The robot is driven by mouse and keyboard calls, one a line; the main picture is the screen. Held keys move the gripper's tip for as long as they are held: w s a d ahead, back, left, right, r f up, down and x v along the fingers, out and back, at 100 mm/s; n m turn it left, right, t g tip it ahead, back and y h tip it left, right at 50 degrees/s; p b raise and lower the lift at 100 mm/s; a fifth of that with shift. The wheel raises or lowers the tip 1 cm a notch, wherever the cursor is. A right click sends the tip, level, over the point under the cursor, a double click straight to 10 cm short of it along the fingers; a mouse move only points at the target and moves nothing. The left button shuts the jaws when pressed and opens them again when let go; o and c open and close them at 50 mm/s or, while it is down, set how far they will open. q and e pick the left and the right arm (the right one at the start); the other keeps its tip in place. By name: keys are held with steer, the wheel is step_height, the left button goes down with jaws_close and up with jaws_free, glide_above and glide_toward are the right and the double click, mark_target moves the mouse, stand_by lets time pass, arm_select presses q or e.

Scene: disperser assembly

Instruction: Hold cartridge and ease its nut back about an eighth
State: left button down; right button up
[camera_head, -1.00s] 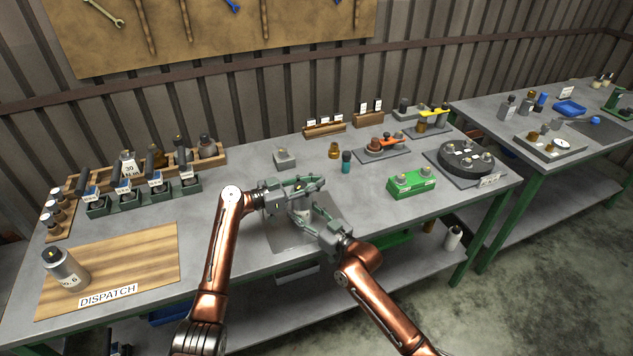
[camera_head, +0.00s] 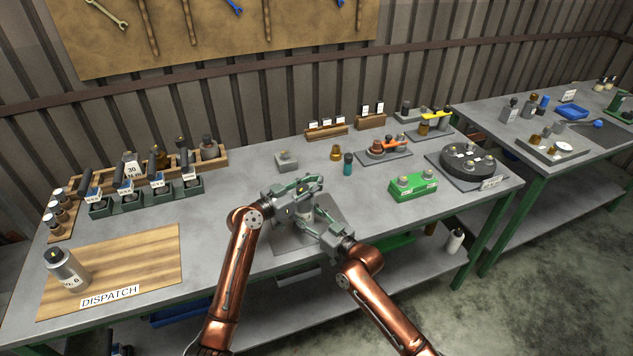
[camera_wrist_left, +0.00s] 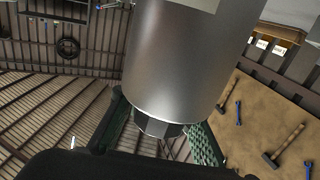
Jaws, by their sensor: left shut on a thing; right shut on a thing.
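The cartridge (camera_wrist_left: 190,60), a smooth grey metal cylinder, fills the middle of the left wrist view. Its dark faceted nut (camera_wrist_left: 160,128) sits at its lower end there, between my two green fingers. My left gripper (camera_head: 313,187) is shut on the nut. My right gripper (camera_head: 312,222) is lower in the head view and shut on the cartridge body. In the head view the grippers hide most of the cartridge; only a pale bit shows between them, above the grey mat (camera_head: 290,238).
A small grey block (camera_head: 287,161), a brass piece (camera_head: 335,153) and a teal bottle (camera_head: 347,164) stand behind the grippers. A green box (camera_head: 413,187) is to the right. The wooden DISPATCH board (camera_head: 140,255) with a grey cylinder (camera_head: 66,268) is at the left.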

mark_target(297, 192)
arm_select(q)
steer(key=shift+w+a+f, duration=0.1)
steer(key=shift+a+f, duration=0.15)
steer(key=shift+f, duration=0.05)
stand_by(0.6)
steer(key=c, duration=2.2)
jaws_free()
steer(key=o, duration=0.3)
steer(key=shift+o, duration=0.3)
steer(key=shift+d+r, duration=0.1)
steer(key=v, duration=1.2)
